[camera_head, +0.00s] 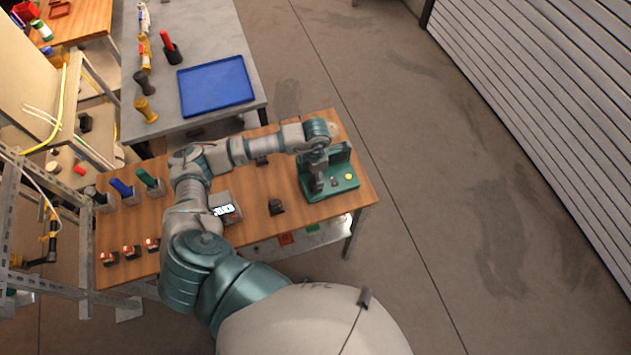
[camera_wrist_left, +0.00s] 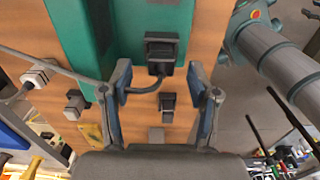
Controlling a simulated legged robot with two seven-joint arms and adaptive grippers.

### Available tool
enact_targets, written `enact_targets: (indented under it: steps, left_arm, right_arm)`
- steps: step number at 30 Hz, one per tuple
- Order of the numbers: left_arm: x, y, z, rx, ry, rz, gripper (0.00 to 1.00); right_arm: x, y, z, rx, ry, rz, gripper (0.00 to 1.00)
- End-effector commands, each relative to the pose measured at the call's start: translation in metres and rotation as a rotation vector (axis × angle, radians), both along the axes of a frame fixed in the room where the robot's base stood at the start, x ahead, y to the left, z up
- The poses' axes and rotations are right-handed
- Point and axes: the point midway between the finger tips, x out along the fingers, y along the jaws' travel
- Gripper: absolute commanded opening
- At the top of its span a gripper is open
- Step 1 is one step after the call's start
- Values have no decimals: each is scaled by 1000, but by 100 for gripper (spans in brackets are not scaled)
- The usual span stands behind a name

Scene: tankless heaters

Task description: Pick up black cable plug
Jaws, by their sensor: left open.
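A black cable plug (camera_wrist_left: 161,52) sits on a green fixture (camera_wrist_left: 112,30) in the left wrist view, with a dark cable curving down and left from it. The green fixture (camera_head: 343,177) stands at the right end of the wooden table in the head view. My left gripper (camera_wrist_left: 160,88) is open and empty; its two fingers lie either side of the cable, with the plug just beyond the fingertips. In the head view my left gripper (camera_head: 317,182) hangs over the fixture and hides the plug. My right gripper is not in view.
The wooden table (camera_head: 255,228) holds a small black block (camera_head: 276,206), a grey device with a lit display (camera_head: 224,209) and several coloured items at its left. A grey table with a blue tray (camera_head: 215,86) stands behind. The floor to the right is clear.

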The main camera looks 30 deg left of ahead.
Motion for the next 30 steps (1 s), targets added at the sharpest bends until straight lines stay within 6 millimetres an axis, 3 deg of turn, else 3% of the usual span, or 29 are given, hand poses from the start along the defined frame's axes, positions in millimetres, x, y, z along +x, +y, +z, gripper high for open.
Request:
enact_targets:
  steps: [6, 14, 16, 22, 30]
  left_arm:
    - [-3, 1, -31, 0, 4, 1, 60]
    - [-2, 0, -36, 0, 0, 0, 60]
    - [-2, 0, -36, 0, 0, 0, 50]
    - [-2, 0, -36, 1, 1, 0, 0]
    - [-2, 1, -36, 1, 1, 0, 0]
  right_arm:
    - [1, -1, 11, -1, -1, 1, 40]
    - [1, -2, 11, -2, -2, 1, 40]
    - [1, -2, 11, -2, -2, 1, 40]
    - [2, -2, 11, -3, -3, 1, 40]
    - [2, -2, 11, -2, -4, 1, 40]
